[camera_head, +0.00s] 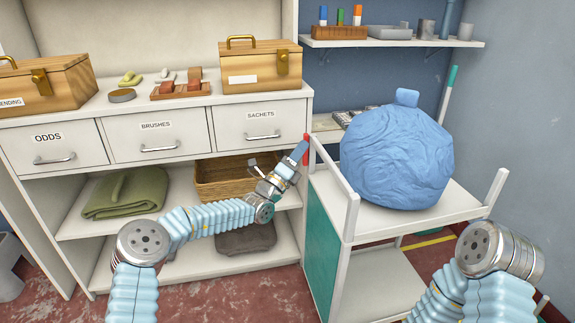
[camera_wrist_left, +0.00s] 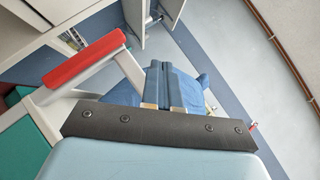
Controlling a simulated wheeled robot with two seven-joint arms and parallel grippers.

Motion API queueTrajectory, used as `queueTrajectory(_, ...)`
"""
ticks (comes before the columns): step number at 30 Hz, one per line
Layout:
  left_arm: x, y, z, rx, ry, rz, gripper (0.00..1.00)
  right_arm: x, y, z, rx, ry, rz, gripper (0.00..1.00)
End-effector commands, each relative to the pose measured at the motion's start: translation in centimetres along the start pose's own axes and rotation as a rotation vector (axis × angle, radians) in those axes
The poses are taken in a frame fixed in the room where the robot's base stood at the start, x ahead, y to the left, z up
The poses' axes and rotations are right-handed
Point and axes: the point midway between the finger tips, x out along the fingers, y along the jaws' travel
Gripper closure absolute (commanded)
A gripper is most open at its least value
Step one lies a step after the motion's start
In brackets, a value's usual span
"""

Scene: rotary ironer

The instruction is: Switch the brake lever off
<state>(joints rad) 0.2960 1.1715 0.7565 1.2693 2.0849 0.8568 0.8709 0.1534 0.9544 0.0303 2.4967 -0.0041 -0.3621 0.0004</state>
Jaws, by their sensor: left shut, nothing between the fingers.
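A red bar (camera_wrist_left: 86,68), which looks like the brake lever, lies on a pale frame part in the left wrist view. In the head view only a small red piece (camera_head: 307,137) shows at the top of the trolley's front left post, partly behind my gripper. My left gripper (camera_head: 300,151) is close beside that post, its blue fingers shut and empty. In the left wrist view the fingers (camera_wrist_left: 165,84) are together, to the right of the red bar; I cannot tell whether they touch it. My right gripper is out of view.
A white trolley (camera_head: 344,200) carries a large blue bundle (camera_head: 397,160) just right of my left gripper. A cabinet (camera_head: 110,182) with labelled drawers, wooden boxes and a wicker basket (camera_head: 222,180) stands behind my left arm. A wall shelf (camera_head: 390,43) is at upper right.

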Motion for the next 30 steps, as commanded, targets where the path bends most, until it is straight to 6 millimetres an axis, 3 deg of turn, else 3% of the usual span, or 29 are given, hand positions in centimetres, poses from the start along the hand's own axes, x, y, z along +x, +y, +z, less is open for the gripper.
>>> queueTrajectory(15, -6.5, -3.9, 1.1, 0.000, 0.000, -0.002, 1.00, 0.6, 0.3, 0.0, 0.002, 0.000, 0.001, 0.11)
queueTrajectory(27, -7.0, -4.1, 1.1, 0.000, 0.000, -0.002, 1.00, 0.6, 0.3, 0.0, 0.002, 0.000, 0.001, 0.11)
queueTrajectory(30, -7.1, -4.1, 0.2, 0.013, 0.028, -0.002, 1.00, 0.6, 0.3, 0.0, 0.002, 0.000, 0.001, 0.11)
